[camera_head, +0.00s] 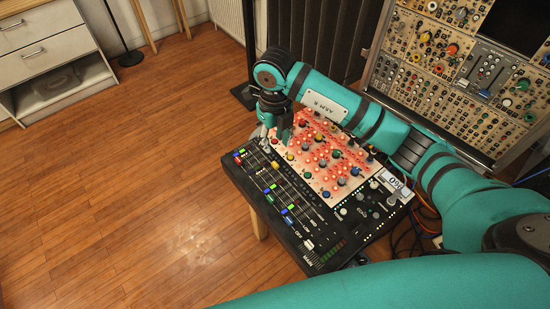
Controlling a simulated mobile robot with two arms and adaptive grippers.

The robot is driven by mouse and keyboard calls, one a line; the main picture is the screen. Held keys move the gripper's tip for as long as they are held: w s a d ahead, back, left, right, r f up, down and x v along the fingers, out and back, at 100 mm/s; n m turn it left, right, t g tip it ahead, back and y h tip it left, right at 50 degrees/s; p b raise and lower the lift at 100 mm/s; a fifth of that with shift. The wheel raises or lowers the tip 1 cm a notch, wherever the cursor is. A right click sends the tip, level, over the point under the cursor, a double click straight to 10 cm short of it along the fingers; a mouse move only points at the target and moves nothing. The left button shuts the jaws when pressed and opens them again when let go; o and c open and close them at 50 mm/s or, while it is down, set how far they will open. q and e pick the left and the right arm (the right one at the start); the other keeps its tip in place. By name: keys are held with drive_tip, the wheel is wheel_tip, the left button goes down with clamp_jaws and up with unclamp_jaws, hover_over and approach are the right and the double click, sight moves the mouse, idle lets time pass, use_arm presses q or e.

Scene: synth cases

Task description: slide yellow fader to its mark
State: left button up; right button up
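The black mixer (246,168) has rows of slim faders with coloured caps. A small yellow-orange fader cap (275,164) stands near its upper left end, among red, green and blue caps. The mark for it is too small to make out. My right gripper (270,136) points down over the far left corner of the mixer, just above and behind the yellow cap in the picture, seemingly apart from it. Its fingers are small and partly overlap the panel behind, so their opening is unclear. My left gripper is out of the picture.
A red-lit panel of knobs (334,187) lies beside the faders, partly under my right arm. A modular synth rack (446,84) stands at the back right, with cables (424,214) below it. The wooden floor (130,190) on the left is clear. White drawers (42,50) stand far left.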

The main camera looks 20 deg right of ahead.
sight(275, 164)
wheel_tip(275, 164, down, 10)
drive_tip(key=shift+w+r+p, duration=0.15)
drive_tip(key=shift+r+p, duration=0.05)
drive_tip(key=shift+p, duration=0.55)
drive_tip(key=shift+d+f, duration=0.15)
drive_tip(key=shift+f, duration=0.35)
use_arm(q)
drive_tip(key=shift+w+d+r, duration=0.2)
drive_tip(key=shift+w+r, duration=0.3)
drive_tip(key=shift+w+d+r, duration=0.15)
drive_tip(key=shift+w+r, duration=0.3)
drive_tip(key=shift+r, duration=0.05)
use_arm(e)
clamp_jaws()
